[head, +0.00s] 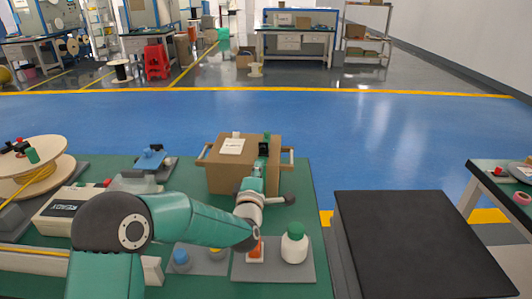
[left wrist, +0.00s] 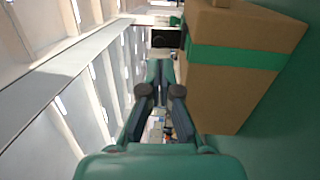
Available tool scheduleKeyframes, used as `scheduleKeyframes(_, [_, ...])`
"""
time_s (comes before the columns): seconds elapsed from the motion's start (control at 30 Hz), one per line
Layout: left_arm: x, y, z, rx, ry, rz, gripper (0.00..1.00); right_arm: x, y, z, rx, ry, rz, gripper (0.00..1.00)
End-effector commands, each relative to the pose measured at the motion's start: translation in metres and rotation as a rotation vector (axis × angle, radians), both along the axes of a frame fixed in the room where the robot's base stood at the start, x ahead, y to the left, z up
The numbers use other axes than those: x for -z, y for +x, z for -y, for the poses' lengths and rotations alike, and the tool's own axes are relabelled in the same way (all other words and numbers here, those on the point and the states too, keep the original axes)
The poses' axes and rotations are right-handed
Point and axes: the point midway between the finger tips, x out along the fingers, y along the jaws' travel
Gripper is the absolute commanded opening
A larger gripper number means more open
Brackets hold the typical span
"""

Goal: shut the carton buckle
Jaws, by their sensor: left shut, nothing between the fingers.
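A brown carton (head: 225,172) stands on the green table with a white label on top. A green strap (left wrist: 235,57) runs around it in the left wrist view. The black buckle (head: 263,149) is at the carton's top edge toward the right; in the left wrist view the buckle (left wrist: 166,38) is just beyond my fingertips. My left gripper (left wrist: 160,66) is shut and empty, close beside the carton. In the head view my left gripper (head: 260,165) is in front of the carton, just below the buckle. I cannot tell whether it touches the buckle. My right gripper is not in view.
A white bottle with a green cap (head: 295,244) stands on a grey pad in front of the carton. A wooden cable reel (head: 35,170) and a box marked READY (head: 68,209) are at left. A black-topped block (head: 410,240) stands at right. Carton handles (head: 288,158) stick out sideways.

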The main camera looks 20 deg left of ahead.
Motion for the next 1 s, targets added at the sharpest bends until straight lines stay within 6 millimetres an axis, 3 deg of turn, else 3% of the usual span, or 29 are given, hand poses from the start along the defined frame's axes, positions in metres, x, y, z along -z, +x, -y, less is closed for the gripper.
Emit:
scheduleKeyframes(0.2, [-0.004, 0.037, -0.007, -0.002, -0.001, 0.0, 0.0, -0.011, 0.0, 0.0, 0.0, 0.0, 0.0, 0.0])
scheduleKeyframes(0.4, [-0.005, 0.055, -0.01, -0.001, -0.001, 0.0, 0.0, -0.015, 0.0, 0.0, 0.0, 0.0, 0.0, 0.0])
scheduleKeyframes(0.8, [-0.005, 0.06, -0.011, 0.0, -0.001, -0.001, 0.0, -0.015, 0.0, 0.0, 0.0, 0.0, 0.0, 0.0])
scheduleKeyframes(0.83, [-0.004, 0.061, 0.016, 0.013, -0.002, -0.001, 0.0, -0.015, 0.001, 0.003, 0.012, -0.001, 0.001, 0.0])
scheduleKeyframes(0.9, [-0.005, 0.06, -0.001, 0.003, -0.002, -0.001, 0.0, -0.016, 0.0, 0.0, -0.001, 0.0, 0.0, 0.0])
scheduleKeyframes(1.0, [-0.006, 0.06, -0.01, -0.003, -0.003, -0.006, 0.0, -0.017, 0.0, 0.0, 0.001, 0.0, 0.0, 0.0])
